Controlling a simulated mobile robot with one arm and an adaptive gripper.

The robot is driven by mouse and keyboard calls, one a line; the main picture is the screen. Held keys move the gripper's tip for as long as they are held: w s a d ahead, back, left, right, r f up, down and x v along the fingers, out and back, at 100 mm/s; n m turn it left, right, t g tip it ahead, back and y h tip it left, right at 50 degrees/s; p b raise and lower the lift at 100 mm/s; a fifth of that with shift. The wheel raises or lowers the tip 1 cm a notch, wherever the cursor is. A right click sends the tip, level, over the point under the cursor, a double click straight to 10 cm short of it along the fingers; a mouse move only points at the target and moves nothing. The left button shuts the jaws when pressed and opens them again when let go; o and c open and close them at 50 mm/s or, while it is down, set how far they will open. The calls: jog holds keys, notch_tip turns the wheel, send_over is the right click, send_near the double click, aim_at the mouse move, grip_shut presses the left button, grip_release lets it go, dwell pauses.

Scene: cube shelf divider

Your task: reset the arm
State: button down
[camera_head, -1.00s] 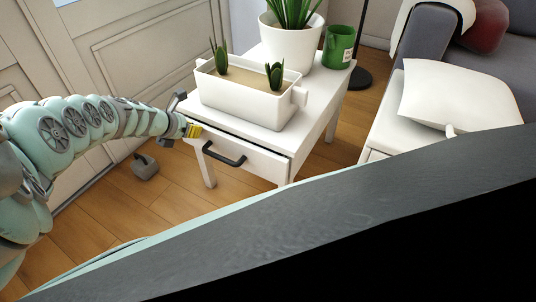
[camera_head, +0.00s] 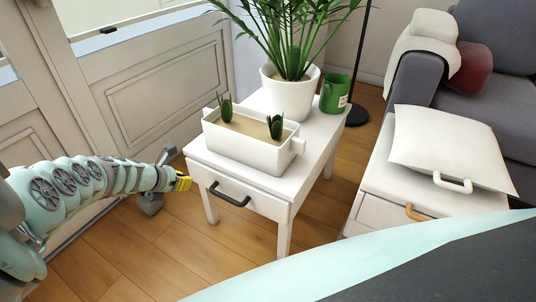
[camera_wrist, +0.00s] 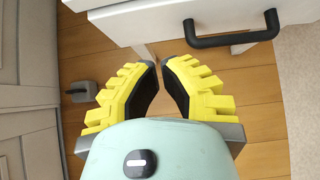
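My gripper (camera_head: 181,181) is at the left in the head view, beside the left front corner of the white side table (camera_head: 262,203). In the wrist view its two yellow-padded fingers (camera_wrist: 160,72) are spread with a gap between the tips, and floor shows through the gap. Nothing is between them. The black drawer handle (camera_wrist: 232,33) is ahead and to the right of the fingers, apart from them. The drawer front looks flush with the table in the head view.
On the table stand a white planter (camera_head: 250,148), a potted palm (camera_head: 288,98) and a green mug (camera_head: 335,94). A grey weight-like object (camera_wrist: 82,92) lies on the floor by the door (camera_head: 165,85).

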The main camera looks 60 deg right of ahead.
jog(key=p+v, duration=0.4)
jog(key=v, duration=0.2)
